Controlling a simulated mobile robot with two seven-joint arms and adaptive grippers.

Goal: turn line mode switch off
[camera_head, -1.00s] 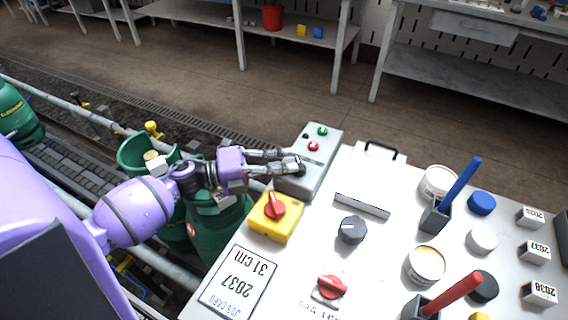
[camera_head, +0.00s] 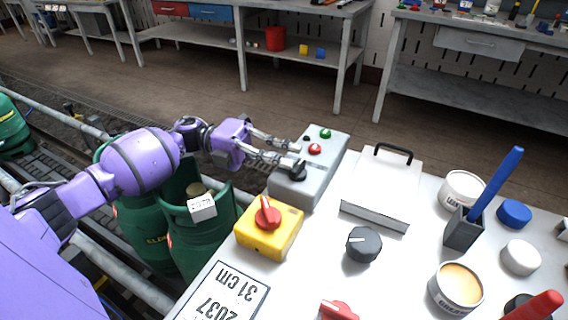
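A grey control box (camera_head: 318,165) stands at the table's far left edge with a green button (camera_head: 325,133), a red button (camera_head: 315,148) and a black selector knob (camera_head: 298,171). A yellow box (camera_head: 268,240) with a red rotary switch (camera_head: 266,213) stands nearer. I cannot read which one is the line mode switch. My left gripper (camera_head: 297,153) reaches over the grey box from the left. Its two fingers are spread apart, with the lower fingertip right at the black knob; whether it touches is unclear. My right gripper is out of view.
Pots and a blue-handled tool (camera_head: 496,185) stand right. Green cylinders (camera_head: 198,240) stand left below the table.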

